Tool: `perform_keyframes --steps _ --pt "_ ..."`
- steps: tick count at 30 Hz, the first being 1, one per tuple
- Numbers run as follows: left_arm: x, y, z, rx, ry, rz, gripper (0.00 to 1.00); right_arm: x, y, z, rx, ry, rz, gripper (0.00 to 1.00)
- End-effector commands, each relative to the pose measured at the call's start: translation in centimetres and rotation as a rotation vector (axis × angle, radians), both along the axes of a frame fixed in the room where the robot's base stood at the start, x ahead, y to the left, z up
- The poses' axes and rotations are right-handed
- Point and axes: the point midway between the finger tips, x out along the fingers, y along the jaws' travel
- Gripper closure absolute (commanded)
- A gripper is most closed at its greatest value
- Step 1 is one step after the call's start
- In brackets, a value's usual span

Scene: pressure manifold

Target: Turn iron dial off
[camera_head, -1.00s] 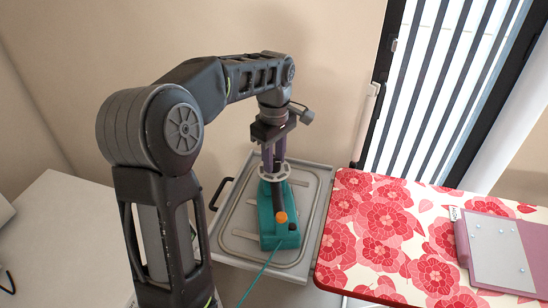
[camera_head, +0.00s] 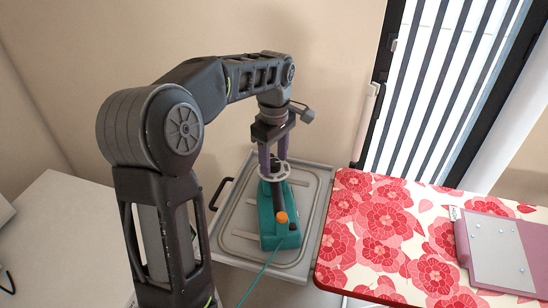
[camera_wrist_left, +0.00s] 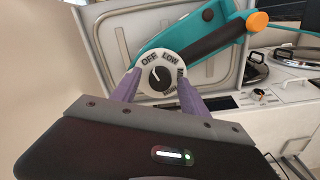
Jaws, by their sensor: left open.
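The teal iron (camera_head: 281,236) stands on a pale metal tray (camera_head: 313,200), with an orange button on it. Its dial shows in the left wrist view (camera_wrist_left: 162,73) as a white ring lettered OFF and LOW, with a third word partly cut off, around a black knob. A pale mark on the knob lies at its upper left, on the side of OFF; its exact alignment is too small to tell. My left gripper (camera_head: 273,166) is open over the dial, with one purple finger on each side of the knob. I cannot tell whether the fingers touch it. My right gripper is not in view.
An ironing board with a red flower cover (camera_head: 380,235) is right of the tray, bearing a pink and grey panel (camera_head: 497,252). A teal cord (camera_head: 257,288) runs from the iron towards the front. A white surface (camera_head: 65,235) is at the left.

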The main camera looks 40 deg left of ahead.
Motion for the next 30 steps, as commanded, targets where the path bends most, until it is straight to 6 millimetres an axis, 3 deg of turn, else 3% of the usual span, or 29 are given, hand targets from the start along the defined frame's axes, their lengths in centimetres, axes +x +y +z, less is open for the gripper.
perform_keyframes --steps 8,17,18,21,30 --pt "0.0 0.0 0.7 0.000 -0.001 -0.001 0.48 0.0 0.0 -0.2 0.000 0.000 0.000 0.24" --pt "0.1 0.0 5.3 0.001 -0.004 0.000 0.48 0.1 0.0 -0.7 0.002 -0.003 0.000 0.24" --pt "0.0 0.0 6.6 0.000 -0.001 -0.001 0.48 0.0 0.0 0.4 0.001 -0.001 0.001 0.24" --pt "0.0 0.0 7.6 0.000 0.000 -0.001 0.48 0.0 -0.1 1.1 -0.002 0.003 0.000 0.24" --pt "0.0 0.0 7.8 0.000 0.000 0.000 0.48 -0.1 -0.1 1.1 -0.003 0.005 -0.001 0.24"
